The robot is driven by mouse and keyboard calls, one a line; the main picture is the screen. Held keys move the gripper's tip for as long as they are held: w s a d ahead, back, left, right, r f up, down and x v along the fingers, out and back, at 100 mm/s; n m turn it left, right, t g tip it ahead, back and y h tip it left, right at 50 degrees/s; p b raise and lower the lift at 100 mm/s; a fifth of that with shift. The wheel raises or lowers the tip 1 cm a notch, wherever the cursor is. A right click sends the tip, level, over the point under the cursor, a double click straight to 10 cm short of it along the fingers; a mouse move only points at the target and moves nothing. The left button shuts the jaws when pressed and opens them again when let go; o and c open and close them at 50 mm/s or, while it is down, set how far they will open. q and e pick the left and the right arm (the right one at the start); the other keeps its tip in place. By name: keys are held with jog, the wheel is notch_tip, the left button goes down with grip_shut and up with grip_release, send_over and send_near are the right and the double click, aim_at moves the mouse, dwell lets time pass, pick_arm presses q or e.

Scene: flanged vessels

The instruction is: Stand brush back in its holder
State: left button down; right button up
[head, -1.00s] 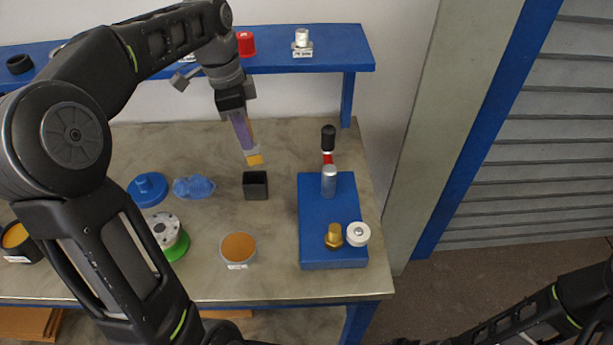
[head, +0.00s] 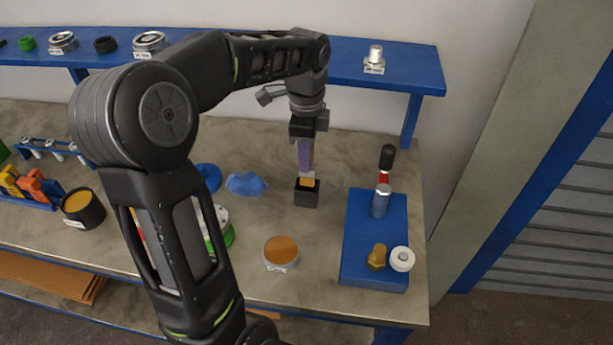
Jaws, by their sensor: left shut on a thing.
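The holder (head: 306,196) is a small black square cup on the bench. The brush tip is at the holder's mouth; I cannot tell how far inside it is. The brush looks close to upright. My right gripper is not in view.
Right of the holder is a blue block (head: 373,240) with a brass fitting, a white ring and a grey cylinder. A blue cloth (head: 246,184) lies left, and an orange-filled dish (head: 281,252) in front. A blue shelf (head: 400,76) runs behind.

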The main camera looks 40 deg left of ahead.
pick_arm(q)
jog(key=shift+f, duration=0.9)
jog(key=shift+f+p, duration=0.3)
jog(key=shift+f, duration=1.6)
jog(key=c, duration=1.2)
grip_release()
jog(key=shift+f, duration=0.1)
jog(key=shift+o, duration=0.2)
notch_tip(320, 180, up, 12)
jog(key=shift+b, duration=0.4)
